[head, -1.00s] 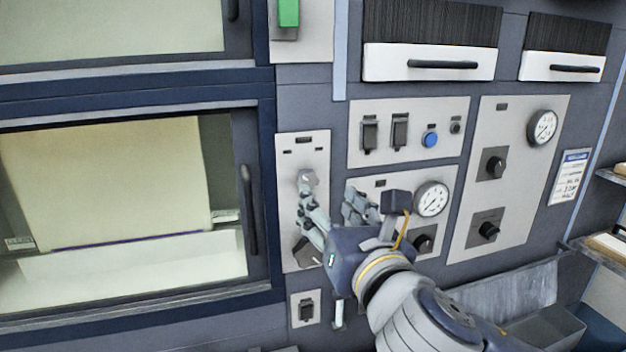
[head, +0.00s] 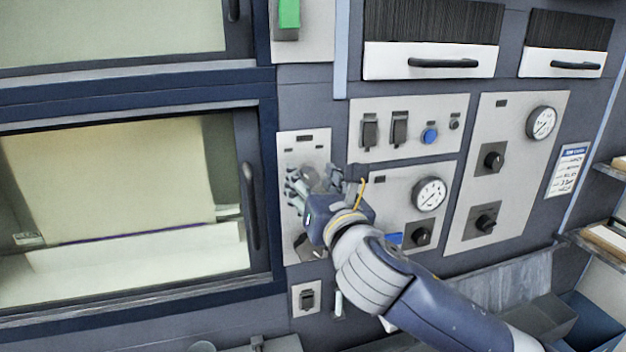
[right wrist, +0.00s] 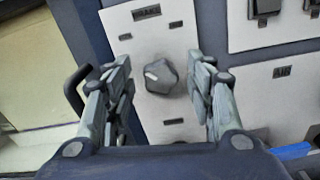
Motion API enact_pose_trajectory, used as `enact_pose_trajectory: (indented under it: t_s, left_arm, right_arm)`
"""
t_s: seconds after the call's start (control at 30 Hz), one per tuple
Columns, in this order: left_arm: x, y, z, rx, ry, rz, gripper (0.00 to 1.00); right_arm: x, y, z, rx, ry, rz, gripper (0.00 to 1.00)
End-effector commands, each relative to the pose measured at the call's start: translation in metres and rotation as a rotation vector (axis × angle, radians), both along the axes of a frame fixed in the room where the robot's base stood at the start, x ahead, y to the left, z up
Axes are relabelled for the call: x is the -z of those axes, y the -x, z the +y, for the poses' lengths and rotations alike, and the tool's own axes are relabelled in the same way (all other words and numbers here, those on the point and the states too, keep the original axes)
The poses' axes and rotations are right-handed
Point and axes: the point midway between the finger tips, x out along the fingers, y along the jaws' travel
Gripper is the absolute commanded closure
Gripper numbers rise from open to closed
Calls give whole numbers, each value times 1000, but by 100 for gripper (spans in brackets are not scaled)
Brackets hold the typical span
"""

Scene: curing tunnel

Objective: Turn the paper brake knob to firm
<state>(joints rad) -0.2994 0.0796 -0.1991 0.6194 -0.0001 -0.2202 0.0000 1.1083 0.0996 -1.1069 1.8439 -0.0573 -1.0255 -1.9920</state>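The brake knob (right wrist: 160,76) is a dark grey lobed knob with a short white mark on its left part. It sits on a pale upright plate (right wrist: 118,18) with a dark label above it and small labels to its upper left and upper right, too small to read. My right gripper (right wrist: 162,80) is open, with one finger on each side of the knob and visible gaps between. In the head view my right gripper (head: 314,182) is in front of the plate and largely covers the knob. My left gripper is not in view.
A second dark knob (head: 308,246) is lower on the same plate, partly behind my gripper. An oven-like door with a black handle (head: 250,210) is close on the left. Switches, a blue button (head: 430,136) and a gauge (head: 429,193) are on panels to the right.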

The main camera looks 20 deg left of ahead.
Motion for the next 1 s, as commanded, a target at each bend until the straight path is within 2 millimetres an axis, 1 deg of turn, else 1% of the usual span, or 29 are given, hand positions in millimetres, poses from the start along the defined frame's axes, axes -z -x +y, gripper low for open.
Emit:
enact_pose_trajectory:
  t_s: [0.03,0.07,0.1,0.2,0.47,0.67,0.87,1.0]
  left_arm:
    - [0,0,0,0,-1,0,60]
    - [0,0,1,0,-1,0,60]
    - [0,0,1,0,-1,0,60]
    - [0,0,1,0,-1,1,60]
    - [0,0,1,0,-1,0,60]
    - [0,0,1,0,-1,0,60]
    - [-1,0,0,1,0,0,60]
    - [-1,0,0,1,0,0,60]
  right_arm:
    - [0,0,0,0,0,0,59]
    - [0,0,0,0,0,0,66]
    - [0,0,0,0,0,0,75]
    - [0,0,0,0,0,0,94]
    - [0,0,0,1,-8,7,94]
    - [0,0,-1,1,-61,42,94]
    - [1,-1,-1,1,-174,120,94]
    - [1,-1,-1,0,-280,191,94]
